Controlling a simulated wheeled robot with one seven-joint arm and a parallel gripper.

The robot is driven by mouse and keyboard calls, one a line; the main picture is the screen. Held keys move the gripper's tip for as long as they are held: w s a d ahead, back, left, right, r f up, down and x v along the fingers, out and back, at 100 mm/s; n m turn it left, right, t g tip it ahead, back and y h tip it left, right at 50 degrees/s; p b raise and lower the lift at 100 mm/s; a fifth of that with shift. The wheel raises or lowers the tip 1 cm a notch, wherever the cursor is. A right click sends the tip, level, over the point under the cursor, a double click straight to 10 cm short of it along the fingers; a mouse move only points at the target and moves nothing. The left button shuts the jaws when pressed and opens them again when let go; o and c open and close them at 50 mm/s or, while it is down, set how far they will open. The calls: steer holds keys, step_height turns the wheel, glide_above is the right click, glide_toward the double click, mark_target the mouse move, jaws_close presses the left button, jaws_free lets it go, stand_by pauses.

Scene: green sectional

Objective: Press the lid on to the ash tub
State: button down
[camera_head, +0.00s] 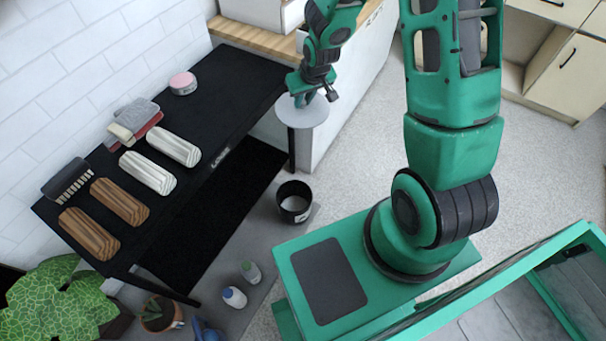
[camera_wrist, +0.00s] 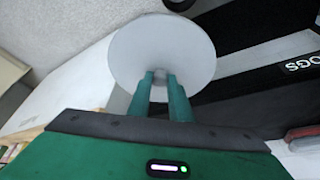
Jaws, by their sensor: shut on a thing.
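The lid (camera_head: 312,116) is a round, light grey disc, held in the air right of the black table. My gripper (camera_head: 303,100) is shut on its middle from above. In the wrist view the lid (camera_wrist: 190,52) fills the upper middle, and my gripper's two green fingers (camera_wrist: 160,84) close on a small knob at its centre. The ash tub (camera_head: 294,201) is a black, open-topped round tub with a pale label, standing on the floor below and left of the lid. The lid and tub are apart.
The black table (camera_head: 236,81) bears brown and striped blocks, a brush, folded cloths and a pink-topped tin (camera_head: 183,83). A white-sided counter (camera_head: 350,95) stands close behind the lid. Two small bottles (camera_head: 251,271) and a potted plant (camera_head: 158,314) stand on the floor in front.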

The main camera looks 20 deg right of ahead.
steer(key=shift+w+d, duration=0.1)
steer(key=shift+d, duration=0.1)
steer(key=shift+d, duration=0.1)
steer(key=shift+f, duration=0.15)
steer(key=s+a+f+n+g+y, duration=0.1)
steer(key=f+n, duration=0.5)
steer(key=f, duration=1.8)
steer(key=s+a+f+n+g+y, duration=0.1)
steer(key=f+n, duration=0.6)
steer(key=f, duration=1.8)
steer(key=shift+s+a+g+y, duration=0.4)
steer(key=shift+a+y, duration=0.6)
steer(key=shift+a, duration=0.6)
steer(key=shift+f, duration=0.2)
